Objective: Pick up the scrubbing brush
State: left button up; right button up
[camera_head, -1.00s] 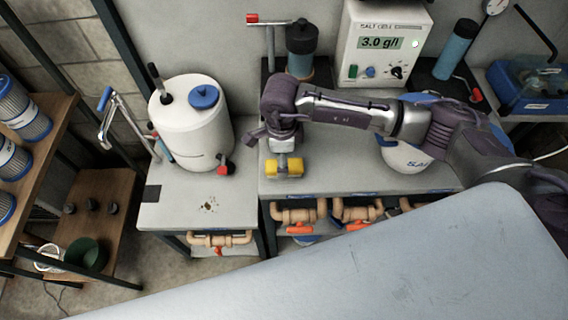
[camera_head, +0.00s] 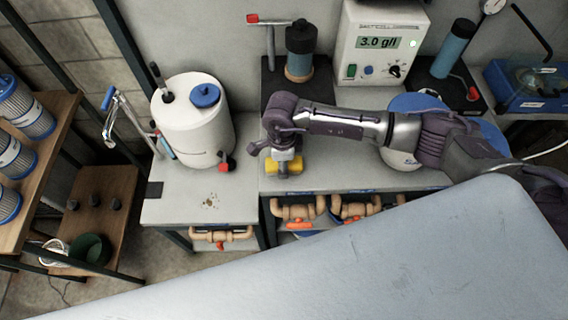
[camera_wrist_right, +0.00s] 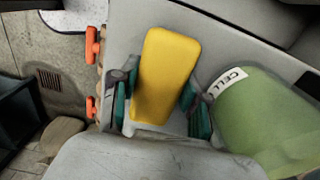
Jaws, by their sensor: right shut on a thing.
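The scrubbing brush (camera_head: 271,166) shows as a small yellow block near the front left of the grey bench top. My right gripper (camera_head: 284,161) is over it from above and hides its middle. In the right wrist view, the yellow brush (camera_wrist_right: 166,75) lies between the teal finger pads of my right gripper (camera_wrist_right: 160,108), which is shut on it. I cannot tell whether the brush still touches the bench. My left gripper is not in view.
A white tank (camera_head: 192,130) with a blue cap stands on the lower bench to the left. A salt cell meter (camera_head: 383,45) and a dark cylinder (camera_head: 300,50) stand behind the arm. Tan pipes (camera_head: 297,212) with orange valves run below the bench's front edge.

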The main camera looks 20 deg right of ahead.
jog(key=shift+r, duration=0.15)
jog(key=shift+w+r+b, duration=0.1)
jog(key=shift+r+b, duration=0.4)
jog(key=shift+r, duration=0.1)
jog(key=r, duration=0.1)
jog(key=r+b, duration=0.1)
jog(key=shift+s+d+r+b, duration=0.3)
jog(key=shift+s+d+r, duration=0.05)
jog(key=shift+r, duration=0.05)
jog(key=s+d+r+b, duration=0.3)
jog(key=s+d+r, duration=0.3)
jog(key=s+d, duration=0.1)
jog(key=shift+s+d+r, duration=0.15)
jog(key=shift+s+r, duration=0.25)
jog(key=shift+s, duration=0.1)
